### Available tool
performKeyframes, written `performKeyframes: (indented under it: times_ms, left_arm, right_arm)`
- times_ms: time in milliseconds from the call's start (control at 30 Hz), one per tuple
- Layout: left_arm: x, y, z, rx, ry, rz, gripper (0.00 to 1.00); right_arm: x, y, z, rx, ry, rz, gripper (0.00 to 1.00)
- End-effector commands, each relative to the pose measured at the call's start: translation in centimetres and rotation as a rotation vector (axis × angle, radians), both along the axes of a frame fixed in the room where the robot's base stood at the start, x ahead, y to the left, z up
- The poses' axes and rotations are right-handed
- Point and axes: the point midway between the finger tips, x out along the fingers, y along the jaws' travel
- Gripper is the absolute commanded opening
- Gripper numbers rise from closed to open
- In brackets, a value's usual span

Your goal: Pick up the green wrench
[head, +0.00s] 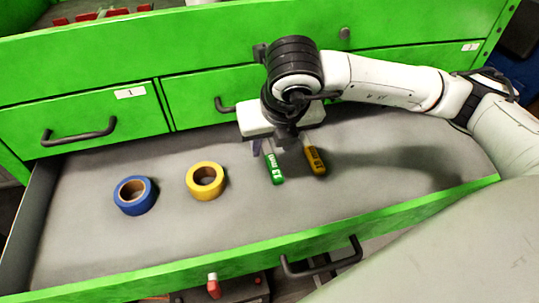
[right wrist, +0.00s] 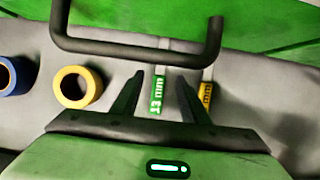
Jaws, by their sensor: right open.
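The green wrench (head: 273,168) lies in the open drawer, its green handle marked with white text. It also shows in the right wrist view (right wrist: 158,95), between the two fingers there. My right gripper (head: 268,147) is over its far end in the head view, fingers pointing down. The gripper is open, and the fingers appear to stand on either side of the handle without closing on it. The far part of the wrench is partly hidden by the gripper in the head view. My left gripper is not in view.
A yellow wrench (head: 315,160) lies just right of the green one, close to my right finger. A yellow tape roll (head: 206,181) and a blue tape roll (head: 135,195) lie to the left. The green drawer front (head: 200,268) bounds the near side; closed drawers stand behind.

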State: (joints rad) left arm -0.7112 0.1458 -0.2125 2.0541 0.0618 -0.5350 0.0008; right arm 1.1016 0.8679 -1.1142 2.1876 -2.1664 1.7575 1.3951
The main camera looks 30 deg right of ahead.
Motion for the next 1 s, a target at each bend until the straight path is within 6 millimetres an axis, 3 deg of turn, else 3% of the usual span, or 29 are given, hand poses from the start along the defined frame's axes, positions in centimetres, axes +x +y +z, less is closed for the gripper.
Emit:
performKeyframes:
  times_ms: [200, 467, 700, 1000]
  left_arm:
    - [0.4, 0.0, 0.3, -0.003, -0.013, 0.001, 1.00]
    - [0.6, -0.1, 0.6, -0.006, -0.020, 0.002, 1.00]
    - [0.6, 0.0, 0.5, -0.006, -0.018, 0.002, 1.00]
    - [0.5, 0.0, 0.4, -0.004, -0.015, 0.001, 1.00]
  right_arm:
    - [0.9, -0.3, -2.6, 0.000, 0.002, -0.001, 0.41]
    - [1.0, -0.3, -2.8, -0.001, 0.000, -0.001, 0.41]
    - [1.0, -0.3, -2.8, 0.000, 0.000, -0.001, 0.02]
    - [1.0, -0.3, -2.7, 0.001, -0.001, -0.001, 0.00]
